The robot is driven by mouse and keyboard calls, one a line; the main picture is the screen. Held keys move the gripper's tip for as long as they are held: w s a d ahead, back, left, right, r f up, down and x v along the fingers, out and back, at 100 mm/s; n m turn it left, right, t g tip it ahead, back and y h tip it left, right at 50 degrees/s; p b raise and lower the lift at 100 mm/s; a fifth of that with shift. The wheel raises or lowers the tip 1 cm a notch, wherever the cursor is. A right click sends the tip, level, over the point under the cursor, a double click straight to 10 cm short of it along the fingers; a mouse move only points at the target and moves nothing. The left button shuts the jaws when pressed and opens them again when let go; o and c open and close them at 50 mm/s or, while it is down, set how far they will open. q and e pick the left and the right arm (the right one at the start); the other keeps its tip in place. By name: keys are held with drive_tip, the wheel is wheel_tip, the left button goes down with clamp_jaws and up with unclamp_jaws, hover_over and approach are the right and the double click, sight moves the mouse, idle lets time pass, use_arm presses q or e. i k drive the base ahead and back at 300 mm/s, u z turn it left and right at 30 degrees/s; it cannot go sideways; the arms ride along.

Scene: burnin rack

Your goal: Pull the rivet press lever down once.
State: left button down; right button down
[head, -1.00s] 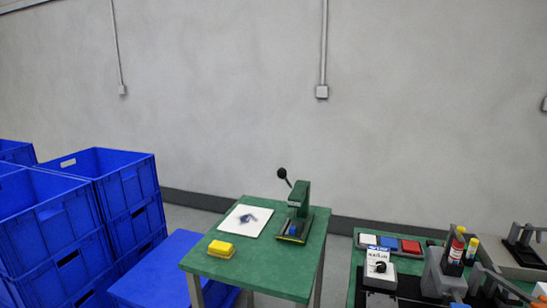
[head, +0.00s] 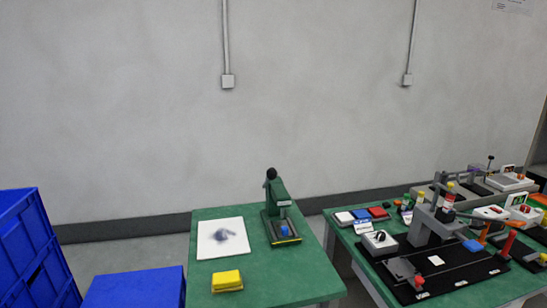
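The green rivet press (head: 278,202) stands on the small green table (head: 262,268) near its back right. Its lever ends in a black ball knob (head: 271,173), which shows at the top of the press, so the lever is up. A blue piece (head: 284,229) sits on the press's dark base. Neither of my grippers shows in the head view.
A white sheet with a dark blurred mark (head: 222,238) and a yellow block (head: 227,281) lie left of the press. Blue crates (head: 30,250) stand at the left. A second green bench (head: 465,284) with fixtures stands at the right, a gap between.

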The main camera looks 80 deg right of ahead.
sight(272, 173)
drive_tip(key=z, duration=0.6)
drive_tip(key=i, duration=0.85)
drive_tip(key=z, duration=1.4)
drive_tip(key=i, duration=0.55)
drive_tip(key=z, duration=0.45)
